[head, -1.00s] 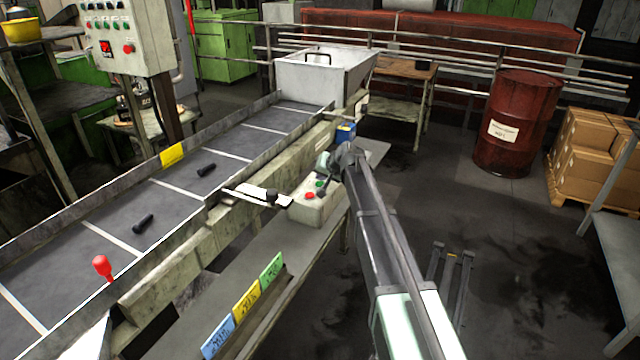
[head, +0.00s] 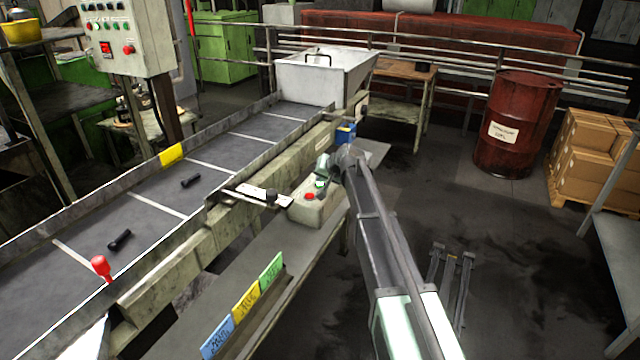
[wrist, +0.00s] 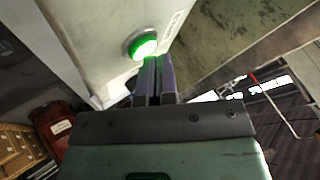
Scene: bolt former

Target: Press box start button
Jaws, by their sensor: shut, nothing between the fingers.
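The control box (head: 318,208) is pale grey and stands beside the conveyor's near side. It carries a red button (head: 309,197) and a green button (head: 320,184). In the wrist view the green button (wrist: 141,46) glows brightly on the pale box face (wrist: 100,25). My gripper (wrist: 155,60) is shut and empty, its fingertips right by the button's lower right edge. I cannot tell if they touch it. In the head view my gripper (head: 323,174) is just above and behind the green button, partly hidden by my arm.
The conveyor belt (head: 150,215) carries dark bolts (head: 191,180). Coloured label plates (head: 245,304) line the bench front.

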